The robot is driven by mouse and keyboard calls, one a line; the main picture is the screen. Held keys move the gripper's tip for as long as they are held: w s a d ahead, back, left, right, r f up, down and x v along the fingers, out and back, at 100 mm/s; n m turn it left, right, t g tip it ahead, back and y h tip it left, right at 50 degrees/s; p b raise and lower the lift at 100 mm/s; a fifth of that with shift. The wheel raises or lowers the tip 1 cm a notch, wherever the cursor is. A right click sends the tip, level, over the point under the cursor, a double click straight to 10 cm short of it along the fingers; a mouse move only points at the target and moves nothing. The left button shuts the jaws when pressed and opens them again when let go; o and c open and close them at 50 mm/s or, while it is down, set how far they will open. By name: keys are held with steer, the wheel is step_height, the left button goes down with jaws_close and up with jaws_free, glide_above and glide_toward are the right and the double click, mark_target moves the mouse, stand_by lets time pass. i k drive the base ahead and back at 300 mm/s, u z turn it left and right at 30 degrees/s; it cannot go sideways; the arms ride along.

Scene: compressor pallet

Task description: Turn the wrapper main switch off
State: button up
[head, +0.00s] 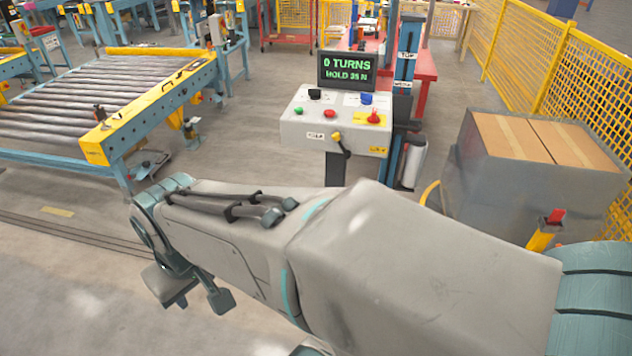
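The wrapper's control box (295,127) stands beyond my arm, right of centre in the head view. A red control on a yellow plate (373,118) is at the right of its sloped top. Which of these is the main switch I cannot tell; the labels are too small to read. The display (346,70) above reads "0 TURNS" and "HOLD 35 N". My gripper (194,296) is at the lower left, well apart from the box, pointing down, fingers spread and empty.
A roller conveyor (182,92) with a yellow end beam stands at left. A wrapped pallet load of cartons (530,185) stands at right, before a yellow mesh fence (580,90). A post with a red top (545,232) is near my arm. Floor at lower left is clear.

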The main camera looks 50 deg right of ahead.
mark_target(373, 117)
steer(key=z, duration=0.8)
steer(key=i, duration=0.75)
steer(key=z, duration=0.65)
steer(key=k, duration=1.05)
steer(key=z, duration=0.25)
steer(key=i, duration=0.6)
steer(key=z, duration=0.7)
steer(key=i, duration=1)
steer(key=u, duration=0.3)
